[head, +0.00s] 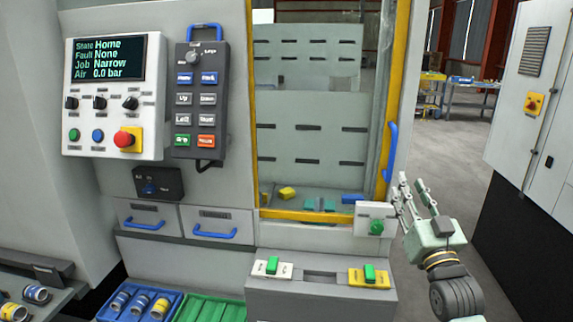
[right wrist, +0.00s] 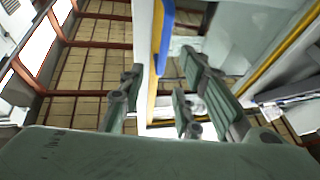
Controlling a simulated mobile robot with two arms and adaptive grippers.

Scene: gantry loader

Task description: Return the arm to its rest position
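My right gripper (head: 415,196) is at the right of the head view, in front of the machine's door edge and beside a blue door handle (head: 391,150). Its fingers point up and are spread apart with nothing between them. In the right wrist view the open fingers (right wrist: 160,90) show with a gap between them, and the blue handle (right wrist: 166,38) stands beyond. It cannot be told for sure whether a finger touches the door frame. My left gripper shows in neither view.
The control panel (head: 112,97) reads Home, Fault None, Job Narrow, Air 0.0 bar. A button pendant (head: 196,104) hangs beside it. A white box with a green knob (head: 375,219) is close left of my right gripper. Blue (head: 115,315) and green (head: 235,312) trays are below. Open floor (head: 445,150) lies at right.

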